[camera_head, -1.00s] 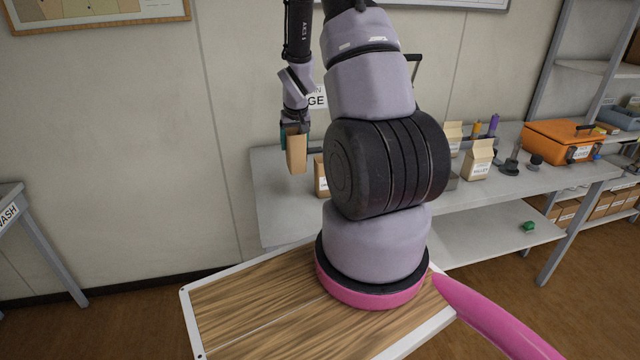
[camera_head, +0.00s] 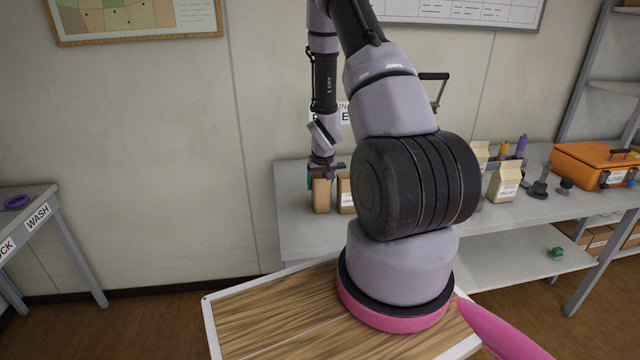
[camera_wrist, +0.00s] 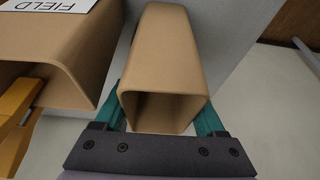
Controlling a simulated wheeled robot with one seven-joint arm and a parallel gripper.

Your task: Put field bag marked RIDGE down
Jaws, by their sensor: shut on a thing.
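My gripper (camera_head: 322,178) is shut on a tan paper field bag (camera_head: 321,198), with a teal finger on each side of it near its open top. The held bag is upright at the left end of the grey bench (camera_head: 298,222). It looks to be at or very near the bench top; I cannot tell whether it touches. In the wrist view the held bag (camera_wrist: 165,60) fills the middle, and its label does not show, so I cannot read RIDGE on it. A second tan bag (camera_head: 345,193) with a white label stands close to its right, also in the wrist view (camera_wrist: 75,70).
More tan bags, one labelled VALLEY (camera_head: 503,182), stand further right on the bench. An orange case (camera_head: 592,165) is at the right. A wall sign behind is partly hidden by my arm. A wash table (camera_head: 40,195) stands far left, with open floor between.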

